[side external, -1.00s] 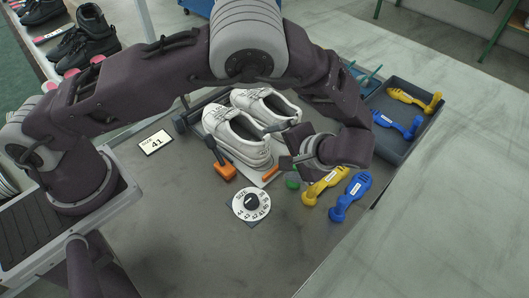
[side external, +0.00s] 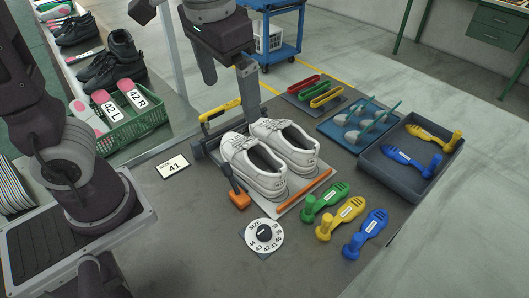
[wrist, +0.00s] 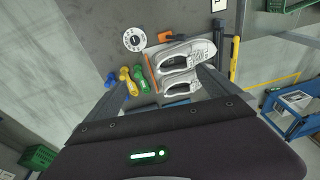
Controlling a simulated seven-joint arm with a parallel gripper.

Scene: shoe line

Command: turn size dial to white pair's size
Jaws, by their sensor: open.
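The size dial (side external: 279,241) is a white numbered disc with a black knob (side external: 264,232), flat on the grey table in front of the shoes. It also shows in the wrist view (wrist: 142,43). I cannot tell its pointer's setting. The white pair (side external: 262,171) stands on a light board behind the dial; it shows in the wrist view too (wrist: 184,54). A card (side external: 173,166) reading "SIZE 41" lies left of the shoes. My gripper (side external: 229,100) is open and empty, raised behind the shoes, well away from the dial. Its spread fingers show in the wrist view (wrist: 165,75).
Green (side external: 325,200), yellow (side external: 333,224) and blue (side external: 364,234) foot-shaped pieces lie right of the dial. A grey tray (side external: 408,185) is farther right. Table left of the dial is clear.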

